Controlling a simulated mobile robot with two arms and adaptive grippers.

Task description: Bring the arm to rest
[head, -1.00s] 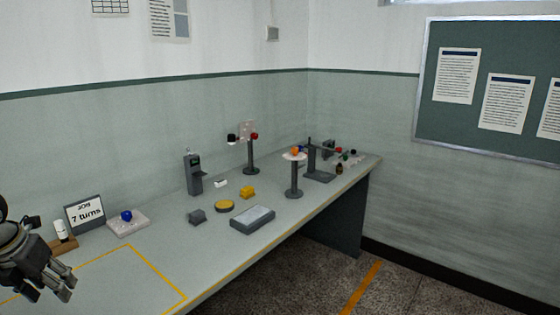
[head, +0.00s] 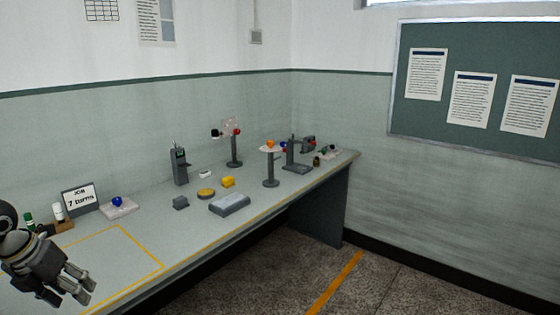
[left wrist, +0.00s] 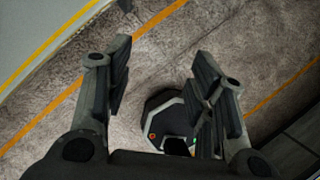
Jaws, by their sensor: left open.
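My left gripper (head: 70,282) is at the lower left of the head view, over the near left part of the bench. It is open and empty. In the left wrist view its two fingers (left wrist: 160,85) stand wide apart with only floor and part of my own base seen between and below them. My right gripper is in neither view.
The grey bench (head: 195,240) runs along the wall. On it are a "7 turns" sign (head: 80,198), a pad with a blue knob (head: 118,206), a grey block (head: 229,205), a yellow disc (head: 206,193) and spindle stands (head: 270,170). Floor (head: 390,270) is clear at right.

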